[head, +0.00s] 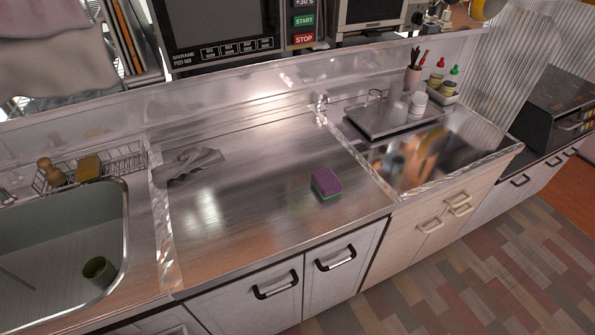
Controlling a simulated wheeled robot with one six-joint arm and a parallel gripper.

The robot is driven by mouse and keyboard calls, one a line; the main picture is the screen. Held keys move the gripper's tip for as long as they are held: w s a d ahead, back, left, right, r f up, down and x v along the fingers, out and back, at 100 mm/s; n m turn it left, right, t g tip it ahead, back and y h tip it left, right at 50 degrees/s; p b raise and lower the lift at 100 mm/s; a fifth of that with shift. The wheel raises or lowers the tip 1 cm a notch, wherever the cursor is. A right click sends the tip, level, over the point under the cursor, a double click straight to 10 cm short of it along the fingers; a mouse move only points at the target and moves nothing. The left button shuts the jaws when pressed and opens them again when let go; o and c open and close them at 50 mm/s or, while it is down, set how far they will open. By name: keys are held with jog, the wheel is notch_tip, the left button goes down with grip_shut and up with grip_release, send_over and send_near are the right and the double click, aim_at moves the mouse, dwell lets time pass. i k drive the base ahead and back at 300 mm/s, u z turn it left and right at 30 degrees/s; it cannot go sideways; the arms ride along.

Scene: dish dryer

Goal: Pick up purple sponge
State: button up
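The purple sponge (327,181) lies on the bare steel counter (250,215), right of its middle and not far from the front edge. Its top is purple and a green layer shows along its lower side. Nothing covers it and nothing touches it except the counter. My gripper is not in view.
A crumpled grey cloth (190,163) lies at the counter's back left. A sink (50,240) with a green cup (98,270) is at left, beside a wire rack (125,160). A tray (385,118) with cups stands at back right. The counter around the sponge is clear.

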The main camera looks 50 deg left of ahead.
aim_at(327, 185)
jog(key=u, duration=0.95)
jog(key=i, duration=0.85)
jog(key=u, duration=0.85)
